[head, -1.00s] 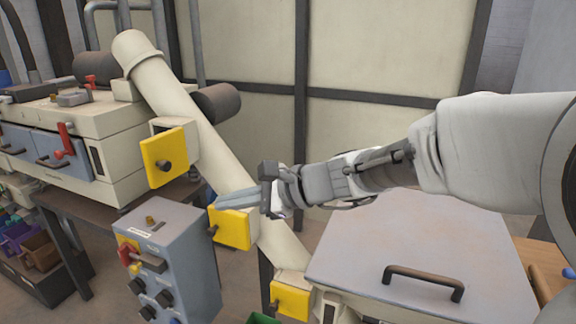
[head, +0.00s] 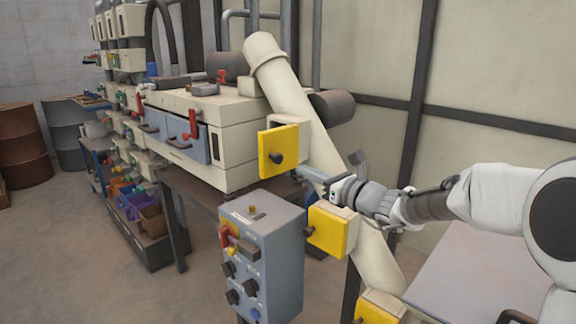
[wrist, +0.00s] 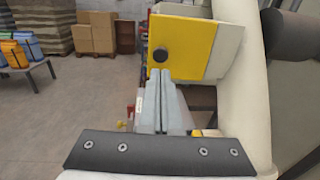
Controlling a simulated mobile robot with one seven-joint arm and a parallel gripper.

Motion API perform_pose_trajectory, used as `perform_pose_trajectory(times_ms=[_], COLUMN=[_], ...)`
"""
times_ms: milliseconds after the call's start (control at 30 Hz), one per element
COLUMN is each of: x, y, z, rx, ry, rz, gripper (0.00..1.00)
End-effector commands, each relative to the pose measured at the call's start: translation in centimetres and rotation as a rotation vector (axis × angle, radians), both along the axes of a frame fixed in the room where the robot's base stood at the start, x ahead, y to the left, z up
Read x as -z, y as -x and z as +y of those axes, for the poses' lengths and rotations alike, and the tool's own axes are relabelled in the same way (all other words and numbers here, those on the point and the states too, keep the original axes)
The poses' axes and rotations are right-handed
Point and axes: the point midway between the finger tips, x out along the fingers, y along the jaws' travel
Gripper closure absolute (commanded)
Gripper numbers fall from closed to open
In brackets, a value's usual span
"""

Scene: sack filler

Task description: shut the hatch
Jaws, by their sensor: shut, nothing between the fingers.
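An inclined cream pipe carries several boxes with yellow hatches. The upper hatch (head: 278,152) has a dark round knob and stands out at an angle on its box; how far it is open is hard to tell. The middle hatch (head: 328,231) and the lower hatch (head: 374,312) sit further down the pipe. My gripper (head: 303,173) is shut and empty, its fingers just below and right of the upper hatch in the head view. In the wrist view a yellow hatch (wrist: 195,46) with its knob (wrist: 160,55) lies just beyond the fingertips (wrist: 159,74); contact cannot be told.
The cream pipe (head: 312,130) runs beside my gripper. A pale lidded surface (head: 470,270) lies at right. Floor at left is open.

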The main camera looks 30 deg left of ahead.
Motion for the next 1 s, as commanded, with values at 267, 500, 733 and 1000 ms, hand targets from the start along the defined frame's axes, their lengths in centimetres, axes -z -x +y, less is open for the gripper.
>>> perform_pose_trajectory(times_ms=[267, 500, 733, 1000], x=[0.0, 0.0, 0.0, 0.0], y=[-1.7, -2.5, -2.6, -2.5], z=[4.8, 6.5, 6.7, 6.7], rx=[-0.002, -0.001, 0.000, 0.001], ry=[-0.001, 0.002, 0.002, 0.002], rz=[-0.001, -0.002, -0.002, -0.002], gripper=[1.00, 1.00, 1.00, 1.00])
